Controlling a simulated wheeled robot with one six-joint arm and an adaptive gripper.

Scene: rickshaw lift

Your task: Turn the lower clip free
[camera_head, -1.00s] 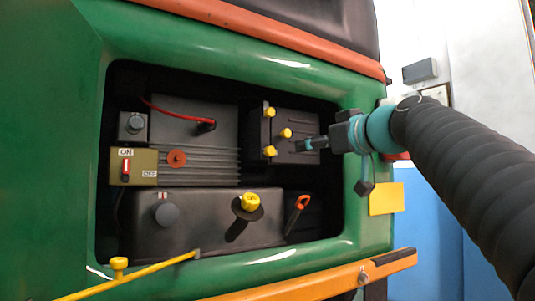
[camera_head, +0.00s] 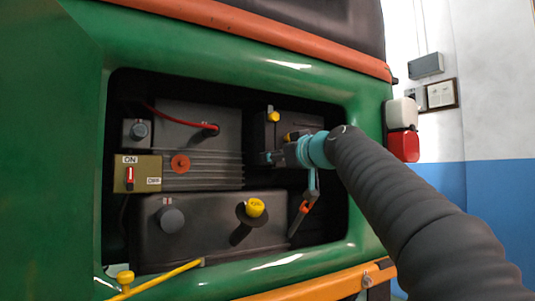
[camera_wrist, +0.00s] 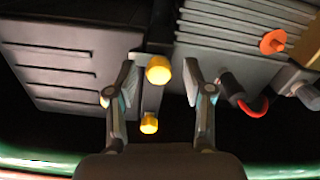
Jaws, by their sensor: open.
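The lower clip has a yellow knob (camera_wrist: 158,69) that sits between my two open fingertips in the wrist view. I cannot tell whether either finger touches it. The wrist picture looks turned over, so the upper clip's yellow knob (camera_wrist: 149,123) shows below it there. In the head view, the upper knob (camera_head: 274,116) is clear at the top of the black box, and a middle yellow piece (camera_head: 287,137) is partly covered. My gripper (camera_head: 268,158) reaches into the bay from the right and hides the lower clip in that view.
Left of my gripper are a ribbed grey unit with an orange knob (camera_head: 180,163) and an ON/OFF switch box (camera_head: 137,173). Below is a dark tank (camera_head: 200,235) with a yellow cap (camera_head: 255,207). The green bay rim (camera_head: 362,190) runs close around my arm.

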